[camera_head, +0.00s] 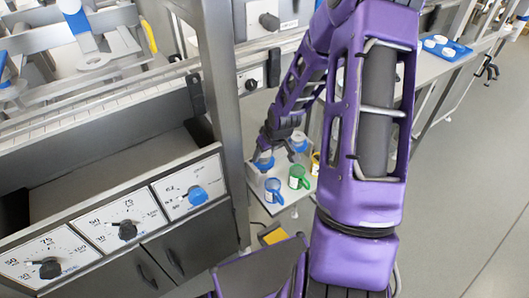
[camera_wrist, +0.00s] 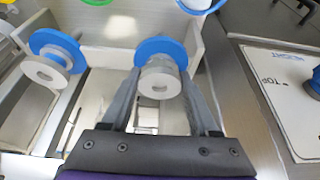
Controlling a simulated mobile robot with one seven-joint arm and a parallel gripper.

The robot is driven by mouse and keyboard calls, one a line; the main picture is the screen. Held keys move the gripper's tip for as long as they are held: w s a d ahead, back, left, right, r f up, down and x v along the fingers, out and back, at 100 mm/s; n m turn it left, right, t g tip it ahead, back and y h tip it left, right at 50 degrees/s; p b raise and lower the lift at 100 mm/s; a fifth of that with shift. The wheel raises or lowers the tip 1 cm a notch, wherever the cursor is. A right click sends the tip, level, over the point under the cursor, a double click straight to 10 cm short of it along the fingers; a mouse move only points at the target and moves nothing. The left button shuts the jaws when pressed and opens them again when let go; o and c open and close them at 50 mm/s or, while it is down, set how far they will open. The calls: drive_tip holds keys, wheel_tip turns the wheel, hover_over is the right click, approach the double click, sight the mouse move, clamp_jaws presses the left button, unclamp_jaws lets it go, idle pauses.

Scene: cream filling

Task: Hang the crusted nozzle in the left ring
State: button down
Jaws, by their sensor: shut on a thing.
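My gripper (camera_wrist: 161,82) is shut on a nozzle (camera_wrist: 160,62) with a blue collar and a pale grey round end; one finger lies along each side. The held nozzle also shows in the head view (camera_head: 264,164), under my gripper. I cannot tell whether it is crusted. A second blue-collared nozzle (camera_wrist: 53,50) is apart to the left in the wrist view. Which is the left ring is unclear.
A metal post (camera_head: 225,110) rises close to the left of my gripper in the head view. A control panel with dials (camera_head: 125,224) is at lower left. A blue tray with white pieces (camera_head: 445,47) lies on the far counter. The floor at right is clear.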

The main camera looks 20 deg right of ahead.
drive_tip(key=shift+c, duration=0.3)
unclamp_jaws()
drive_tip(key=shift+o, duration=0.3)
drive_tip(key=shift+r, duration=0.15)
drive_tip(key=shift+r+p, duration=3.05)
drive_tip(key=shift+r, duration=0.35)
